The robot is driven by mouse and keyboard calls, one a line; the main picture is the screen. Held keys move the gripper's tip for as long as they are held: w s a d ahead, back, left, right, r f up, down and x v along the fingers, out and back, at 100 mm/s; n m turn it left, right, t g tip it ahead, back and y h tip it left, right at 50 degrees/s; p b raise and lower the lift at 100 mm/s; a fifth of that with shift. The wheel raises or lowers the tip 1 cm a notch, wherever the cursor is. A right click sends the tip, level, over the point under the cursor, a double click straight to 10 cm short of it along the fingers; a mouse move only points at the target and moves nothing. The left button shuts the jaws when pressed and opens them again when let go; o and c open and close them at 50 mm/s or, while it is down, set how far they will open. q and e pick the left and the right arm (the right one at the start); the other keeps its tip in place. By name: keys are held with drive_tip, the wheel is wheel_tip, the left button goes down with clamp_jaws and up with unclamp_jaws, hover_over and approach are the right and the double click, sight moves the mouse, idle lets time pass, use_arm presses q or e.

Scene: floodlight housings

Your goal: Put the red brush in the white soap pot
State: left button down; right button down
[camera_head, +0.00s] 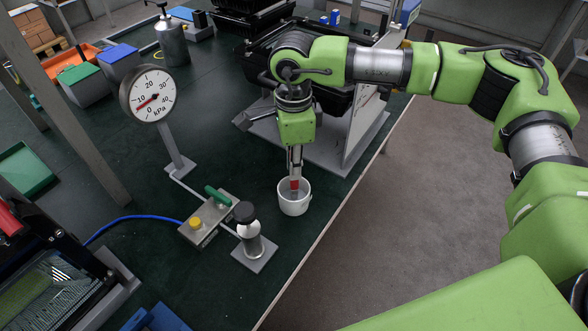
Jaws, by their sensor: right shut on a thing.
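The white soap pot (294,207) stands upright on the dark green bench top, near its right-hand edge. My right gripper (295,171) points straight down over the pot and is shut on the red brush (294,184). Only a small red part of the brush shows, at the level of the pot's mouth. Its lower end is hidden by the pot's near wall, so I cannot tell whether it touches the bottom. My left gripper is not in view.
A metal block with green and yellow controls (208,219) and a black-knobbed post (250,238) stand left of the pot. A pressure gauge (151,94) rises behind them. Black bins and a pale upright panel (362,125) stand behind. Bench between gauge and bins is clear.

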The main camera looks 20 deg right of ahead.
drive_tip(key=shift+f, duration=0.45)
drive_tip(key=shift+f, duration=0.2)
drive_tip(key=c, duration=2)
unclamp_jaws()
drive_tip(key=shift+r, duration=0.1)
drive_tip(key=shift+r, duration=0.15)
wheel_tip(320, 180, up, 12)
drive_tip(key=shift+b, duration=0.9)
